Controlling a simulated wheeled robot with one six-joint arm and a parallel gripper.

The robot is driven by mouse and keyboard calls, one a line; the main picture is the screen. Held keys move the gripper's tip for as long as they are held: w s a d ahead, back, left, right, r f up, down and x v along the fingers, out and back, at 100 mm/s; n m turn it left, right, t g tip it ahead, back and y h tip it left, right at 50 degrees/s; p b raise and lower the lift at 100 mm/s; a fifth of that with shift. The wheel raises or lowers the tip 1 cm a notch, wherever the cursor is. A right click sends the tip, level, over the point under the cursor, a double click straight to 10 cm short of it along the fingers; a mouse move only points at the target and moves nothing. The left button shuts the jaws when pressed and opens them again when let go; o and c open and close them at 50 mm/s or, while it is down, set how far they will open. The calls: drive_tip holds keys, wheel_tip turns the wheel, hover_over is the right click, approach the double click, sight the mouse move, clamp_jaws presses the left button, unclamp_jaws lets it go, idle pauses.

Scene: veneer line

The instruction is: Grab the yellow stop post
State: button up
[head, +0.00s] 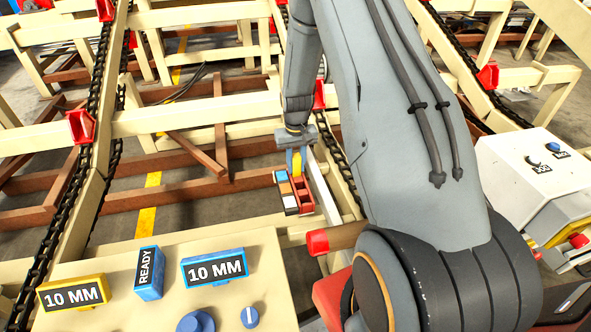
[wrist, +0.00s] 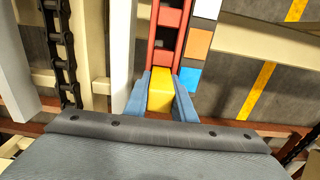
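The yellow stop post (wrist: 160,90) is between the two blue fingers of my gripper (wrist: 160,98) in the wrist view. Both fingers lie against its sides with no clear gap, so my gripper is shut on it. In the head view the yellow post (head: 297,161) shows below my gripper (head: 295,150), at the far end of a small red rack (head: 304,194). The post's lower end is hidden, and I cannot tell whether it touches the rack.
Colored sample blocks (head: 287,189) line the rack's left side. A pale rail (head: 322,187) runs close on its right. Cream beams and a black chain (head: 82,165) surround the spot. A control panel (head: 262,262) with labelled blocks stands in front.

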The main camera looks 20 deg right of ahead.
clamp_jaws()
drive_tip(key=shift+r, duration=0.15)
